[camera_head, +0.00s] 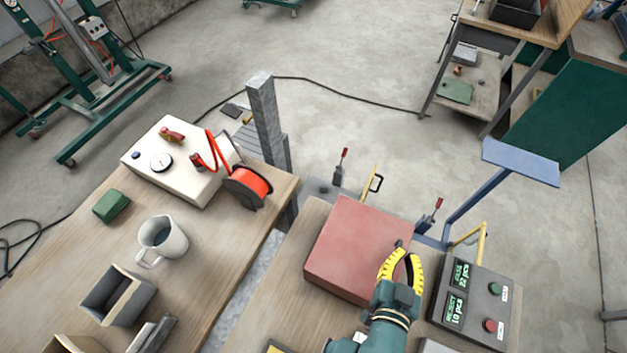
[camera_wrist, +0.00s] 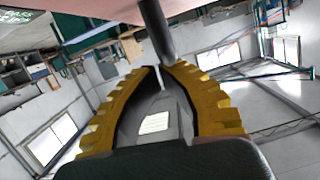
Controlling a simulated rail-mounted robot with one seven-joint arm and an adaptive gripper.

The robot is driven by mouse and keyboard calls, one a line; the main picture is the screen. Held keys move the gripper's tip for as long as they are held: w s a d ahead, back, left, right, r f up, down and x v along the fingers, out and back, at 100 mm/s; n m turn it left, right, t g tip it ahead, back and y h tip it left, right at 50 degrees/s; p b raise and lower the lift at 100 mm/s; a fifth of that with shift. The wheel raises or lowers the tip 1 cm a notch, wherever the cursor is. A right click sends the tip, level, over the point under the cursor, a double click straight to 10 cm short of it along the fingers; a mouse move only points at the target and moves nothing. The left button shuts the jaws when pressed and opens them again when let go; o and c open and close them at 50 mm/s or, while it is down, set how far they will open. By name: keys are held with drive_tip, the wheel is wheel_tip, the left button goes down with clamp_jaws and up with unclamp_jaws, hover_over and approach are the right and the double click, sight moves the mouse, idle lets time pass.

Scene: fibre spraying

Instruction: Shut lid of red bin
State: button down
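The red bin (camera_head: 350,240) stands on the right-hand workbench. Its lid shows as a flat red top, lying level or nearly so; I cannot tell whether a gap is left under it. My gripper (camera_head: 401,252), with yellow ribbed fingers, is at the bin's right edge. In the wrist view its fingertips (camera_wrist: 163,68) come close together at a dark grey bar (camera_wrist: 156,32), which looks like the lid's handle. The fingers appear shut on it. A strip of the pinkish-red bin (camera_wrist: 95,7) shows along the top of the wrist view. The bin's interior is hidden.
A grey counter box (camera_head: 470,302) with displays and buttons stands close right of my gripper. Toggle clamps with red handles (camera_head: 342,160) are behind the bin. The left bench (camera_head: 200,235) holds a white gauge box (camera_head: 185,160), an orange spool (camera_head: 248,186) and a jug (camera_head: 163,240).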

drive_tip(key=shift+r, duration=0.1)
drive_tip(key=s+a+r+p, duration=0.2)
drive_tip(key=s+r, duration=0.4)
drive_tip(key=s, duration=0.3)
drive_tip(key=shift+s+r+p, duration=0.15)
drive_tip(key=shift+s+p, duration=0.05)
drive_tip(key=shift+p, duration=0.4)
drive_tip(key=shift+a, duration=0.1)
